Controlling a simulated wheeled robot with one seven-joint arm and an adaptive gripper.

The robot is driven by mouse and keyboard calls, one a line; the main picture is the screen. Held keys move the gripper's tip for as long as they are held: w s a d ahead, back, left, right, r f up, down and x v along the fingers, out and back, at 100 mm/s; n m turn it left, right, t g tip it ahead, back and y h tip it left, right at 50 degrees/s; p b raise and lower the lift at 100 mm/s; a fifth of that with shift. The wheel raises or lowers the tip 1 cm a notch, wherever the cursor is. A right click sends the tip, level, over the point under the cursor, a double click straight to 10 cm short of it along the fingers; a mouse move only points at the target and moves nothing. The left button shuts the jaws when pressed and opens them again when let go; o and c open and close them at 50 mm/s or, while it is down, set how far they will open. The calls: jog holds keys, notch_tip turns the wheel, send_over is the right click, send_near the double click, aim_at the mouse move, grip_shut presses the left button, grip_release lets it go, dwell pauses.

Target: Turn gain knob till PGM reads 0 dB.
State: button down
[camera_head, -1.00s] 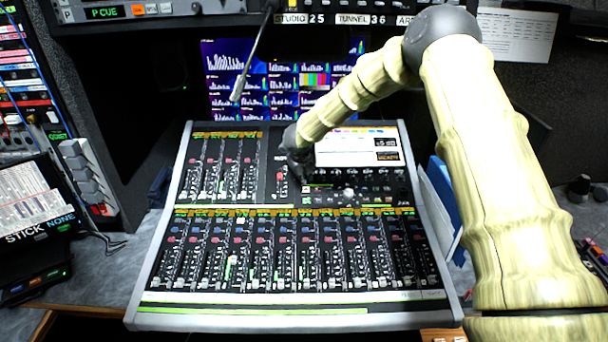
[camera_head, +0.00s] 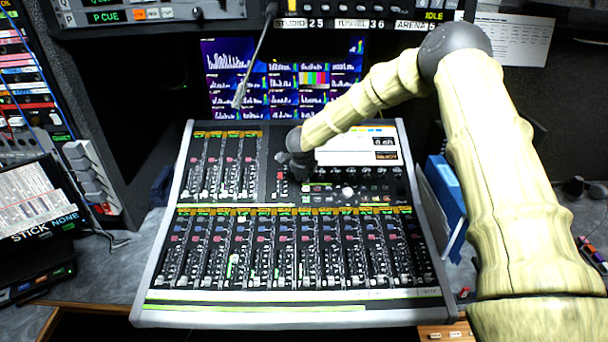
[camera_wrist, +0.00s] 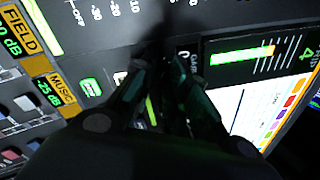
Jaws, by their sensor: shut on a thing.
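My gripper (camera_head: 297,165) is at the upper middle of the mixing console (camera_head: 152,268), just left of its white screen (camera_head: 340,152). In the wrist view my gripper (camera_wrist: 163,78) points down at the panel, its dark fingers close together beside a "GAIN" label (camera_wrist: 184,62). It is shut on the gain knob, which the fingers and shadow hide. A small dark readout (camera_head: 383,141) at the screen's upper right appears to read 0 dB, though the digits are small. I cannot make out a PGM label there.
A gooseneck microphone (camera_head: 241,92) hangs over the console's back, before a monitor (camera_head: 225,63). Faders fill the console's lower half. A blue binder (camera_head: 446,185) stands at its right.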

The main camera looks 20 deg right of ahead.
jog(key=c, duration=1.4)
grip_release()
jog(key=shift+d+f, duration=0.1)
jog(key=shift+o, duration=0.2)
jog(key=v, duration=0.8)
